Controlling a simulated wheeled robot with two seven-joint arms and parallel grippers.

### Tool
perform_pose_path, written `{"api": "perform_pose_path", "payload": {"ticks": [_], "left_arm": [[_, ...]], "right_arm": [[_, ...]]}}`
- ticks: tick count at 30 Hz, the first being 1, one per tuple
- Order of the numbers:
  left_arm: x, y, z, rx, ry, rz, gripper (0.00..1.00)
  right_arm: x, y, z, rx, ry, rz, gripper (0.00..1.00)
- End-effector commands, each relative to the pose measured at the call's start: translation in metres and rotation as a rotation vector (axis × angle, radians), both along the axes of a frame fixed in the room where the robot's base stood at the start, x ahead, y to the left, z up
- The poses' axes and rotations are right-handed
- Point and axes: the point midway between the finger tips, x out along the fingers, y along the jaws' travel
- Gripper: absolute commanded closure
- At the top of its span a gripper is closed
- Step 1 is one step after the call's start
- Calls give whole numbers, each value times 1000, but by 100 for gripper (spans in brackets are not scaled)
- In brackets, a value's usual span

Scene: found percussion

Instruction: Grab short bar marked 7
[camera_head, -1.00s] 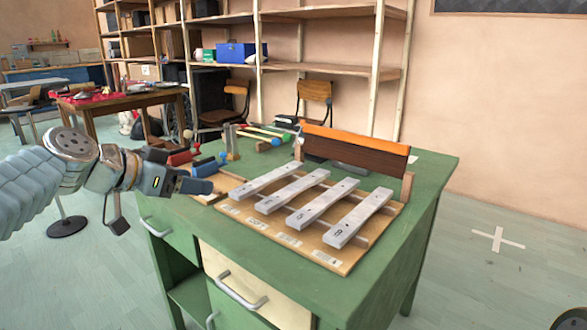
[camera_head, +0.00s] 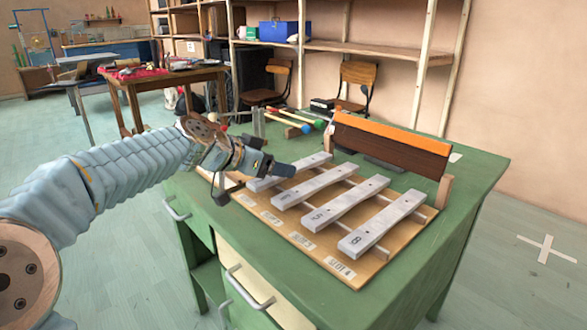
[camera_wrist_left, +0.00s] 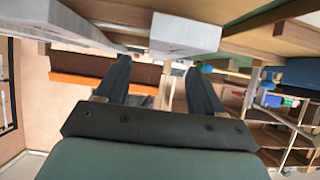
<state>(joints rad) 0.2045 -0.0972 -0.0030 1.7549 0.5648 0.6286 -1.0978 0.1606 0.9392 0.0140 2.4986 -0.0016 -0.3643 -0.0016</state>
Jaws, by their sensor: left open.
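Four grey metal bars lie side by side on a wooden board (camera_head: 350,271) on the green table. My right gripper does not show.
An upright brown panel with an orange top (camera_head: 390,145) stands behind the bars. Mallets with coloured heads (camera_head: 292,121) lie at the table's back left. The green table (camera_head: 473,185) is clear at its right end. Shelves and chairs stand beyond.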

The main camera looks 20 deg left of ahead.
Motion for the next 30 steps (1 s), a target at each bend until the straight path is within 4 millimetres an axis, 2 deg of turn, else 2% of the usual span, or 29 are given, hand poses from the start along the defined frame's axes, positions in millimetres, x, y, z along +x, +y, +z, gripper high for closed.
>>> {"api": "perform_pose_path", "payload": {"ticks": [3,6,15,28,30], "left_arm": [[19,-5,-6,-2,4,0,32],[30,-10,-14,0,2,0,32],[35,-12,-17,0,0,0,32],[34,-12,-17,0,1,0,98],[34,-12,-18,0,1,0,100]], "right_arm": [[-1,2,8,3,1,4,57],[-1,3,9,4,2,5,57],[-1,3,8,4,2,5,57],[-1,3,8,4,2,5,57],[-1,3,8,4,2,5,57]]}}
